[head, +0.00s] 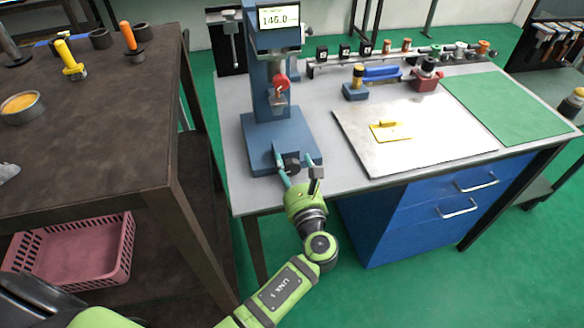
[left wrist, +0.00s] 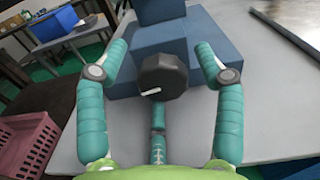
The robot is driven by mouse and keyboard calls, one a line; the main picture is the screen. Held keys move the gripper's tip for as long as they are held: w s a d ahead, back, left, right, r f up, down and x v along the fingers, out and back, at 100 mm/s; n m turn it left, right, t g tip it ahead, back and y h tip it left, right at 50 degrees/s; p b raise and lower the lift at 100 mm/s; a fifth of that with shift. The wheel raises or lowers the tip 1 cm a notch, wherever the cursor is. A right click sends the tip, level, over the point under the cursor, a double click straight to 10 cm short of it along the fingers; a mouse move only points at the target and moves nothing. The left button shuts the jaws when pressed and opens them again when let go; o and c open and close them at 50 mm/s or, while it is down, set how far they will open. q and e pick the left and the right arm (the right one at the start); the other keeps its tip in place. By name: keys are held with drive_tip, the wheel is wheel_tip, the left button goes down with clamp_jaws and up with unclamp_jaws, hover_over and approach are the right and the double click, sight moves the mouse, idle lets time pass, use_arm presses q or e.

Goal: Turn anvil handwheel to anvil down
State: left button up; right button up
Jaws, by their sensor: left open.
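A blue press-like device (head: 268,130) stands on the grey bench with a display reading about 146.0 at its top. A red part (head: 281,81) sits on its column. A dark faceted handwheel (head: 291,166) is at the front of its base; in the left wrist view the handwheel (left wrist: 165,74) shows a small white mark on its face. My left gripper (head: 293,158) is open, with teal fingers on either side of the handwheel; in the left wrist view the gripper (left wrist: 160,48) shows clear gaps between the side fingers and the wheel. My right gripper is not in view.
The bench also holds a pale plate (head: 415,145) with a yellow piece (head: 390,131), a green mat (head: 510,105) and several small gauges and blocks at the back. A brown table (head: 110,130) stands left, with a pink basket (head: 75,255) below. Green floor is free in front.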

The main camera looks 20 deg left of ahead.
use_arm(q)
drive_tip(key=shift+f, duration=0.2)
drive_tip(key=shift+s, duration=0.1)
drive_tip(key=shift+f, duration=0.1)
